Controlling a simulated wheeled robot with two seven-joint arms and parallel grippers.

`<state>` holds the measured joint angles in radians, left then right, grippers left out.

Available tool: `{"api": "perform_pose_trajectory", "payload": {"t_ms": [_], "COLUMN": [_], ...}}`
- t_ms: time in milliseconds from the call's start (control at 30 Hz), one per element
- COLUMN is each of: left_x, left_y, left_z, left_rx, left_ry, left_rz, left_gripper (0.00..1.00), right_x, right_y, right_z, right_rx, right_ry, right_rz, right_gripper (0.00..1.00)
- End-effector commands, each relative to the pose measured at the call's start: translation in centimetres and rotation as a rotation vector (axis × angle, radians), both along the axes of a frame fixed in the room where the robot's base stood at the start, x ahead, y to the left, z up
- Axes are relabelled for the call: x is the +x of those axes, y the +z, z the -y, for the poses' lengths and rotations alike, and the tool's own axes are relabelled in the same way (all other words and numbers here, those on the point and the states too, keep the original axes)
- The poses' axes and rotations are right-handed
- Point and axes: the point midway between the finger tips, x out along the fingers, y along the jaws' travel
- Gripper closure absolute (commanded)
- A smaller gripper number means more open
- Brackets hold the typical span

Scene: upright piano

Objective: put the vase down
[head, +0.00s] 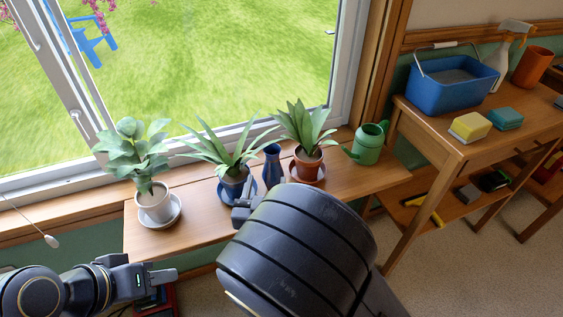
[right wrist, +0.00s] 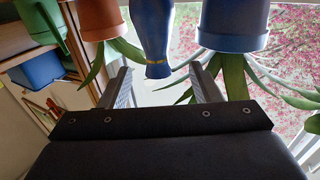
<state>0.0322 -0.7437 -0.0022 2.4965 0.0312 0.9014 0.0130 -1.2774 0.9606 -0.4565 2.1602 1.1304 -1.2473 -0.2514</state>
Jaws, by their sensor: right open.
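The blue vase (head: 272,166) stands upright on the wooden window shelf (head: 190,229), between two potted plants. The right wrist view is upside down and shows the vase (right wrist: 152,38) with a thin gold band near its mouth. My right gripper (head: 243,206) is just in front of the vase, partly hidden by my forearm. Its two fingers (right wrist: 162,88) are apart, with the vase between and beyond them and gaps on both sides. My left gripper (head: 165,279) is at the lower left, away from the vase; its finger gap is unclear.
A plant in a blue pot (head: 235,181) is close left of the vase, and one in a terracotta pot (head: 307,163) close right. A white-potted plant (head: 154,201) and a green watering can (head: 368,144) stand further out. A side table (head: 447,154) holds a blue bucket (head: 449,86).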

Motion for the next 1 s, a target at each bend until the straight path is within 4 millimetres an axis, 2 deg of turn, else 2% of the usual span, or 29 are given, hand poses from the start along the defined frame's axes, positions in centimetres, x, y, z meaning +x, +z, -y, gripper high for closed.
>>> {"api": "perform_pose_trajectory", "payload": {"t_ms": [167,633,933,1000], "left_x": [0.0,0.0,0.0,0.0], "left_y": [-0.3,-1.9,-1.9,-1.9], "left_z": [0.0,0.0,0.0,0.0], "left_rx": [0.000,0.000,0.000,0.000], "left_ry": [0.000,0.000,0.000,0.000], "left_rz": [-0.001,-0.001,-0.001,-0.001], "left_gripper": [0.62,0.62,0.62,0.62], "right_x": [1.2,7.1,7.7,7.7], "right_y": [0.0,0.3,0.5,0.5], "right_z": [0.2,1.5,1.6,1.6], "right_rx": [-0.003,-0.003,-0.004,-0.004], "right_ry": [-0.006,-0.004,-0.002,-0.002], "right_rz": [0.008,0.006,0.005,0.004], "right_gripper": [0.43,0.43,0.43,0.51]}}
